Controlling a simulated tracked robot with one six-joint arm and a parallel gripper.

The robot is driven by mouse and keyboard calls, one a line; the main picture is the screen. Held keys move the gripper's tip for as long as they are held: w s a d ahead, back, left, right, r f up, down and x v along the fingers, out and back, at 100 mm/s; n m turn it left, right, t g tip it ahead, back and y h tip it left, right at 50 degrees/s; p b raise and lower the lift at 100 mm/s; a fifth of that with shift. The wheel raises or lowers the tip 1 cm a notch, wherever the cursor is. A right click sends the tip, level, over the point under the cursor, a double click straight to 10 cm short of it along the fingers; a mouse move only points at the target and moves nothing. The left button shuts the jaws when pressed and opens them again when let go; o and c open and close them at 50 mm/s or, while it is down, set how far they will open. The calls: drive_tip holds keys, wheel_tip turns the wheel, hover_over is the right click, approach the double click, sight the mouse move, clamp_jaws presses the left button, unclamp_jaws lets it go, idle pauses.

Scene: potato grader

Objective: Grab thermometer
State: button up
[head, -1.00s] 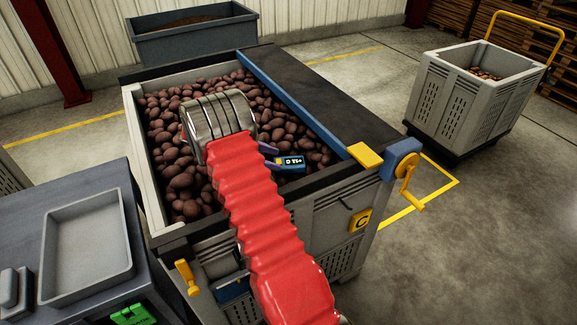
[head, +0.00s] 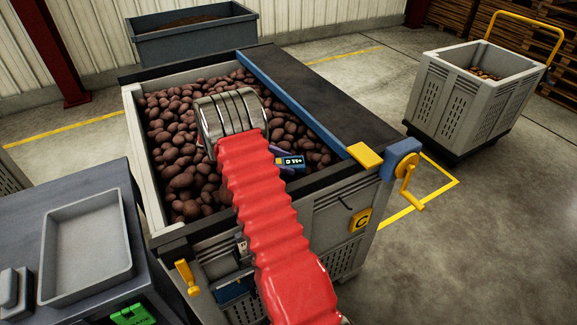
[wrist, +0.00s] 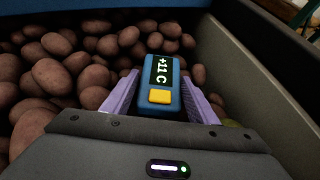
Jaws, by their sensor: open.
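The thermometer (head: 290,162) is a blue device with a dark display. In the wrist view the thermometer (wrist: 160,84) shows "+11 C" and a yellow button, and it stands out of the potatoes. My gripper (wrist: 160,92) is open, with one purple finger on each side of the thermometer. Whether the fingers touch it I cannot tell. In the head view my red-sleeved arm reaches over the crate and hides most of the gripper.
Potatoes (head: 175,150) fill the grey crate (head: 137,160) around the thermometer. A dark belt with a blue edge (head: 290,98) lies along the crate's right side. A yellow-handled crank (head: 407,180) sticks out at the right corner. A grey tray (head: 85,245) lies on the left bench.

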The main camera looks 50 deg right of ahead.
sight(284, 162)
drive_tip(key=shift+c, duration=0.5)
drive_tip(key=c, duration=0.8)
drive_tip(key=shift+r, duration=0.15)
wheel_tip(284, 162, up, 10)
drive_tip(key=shift+f, duration=0.1)
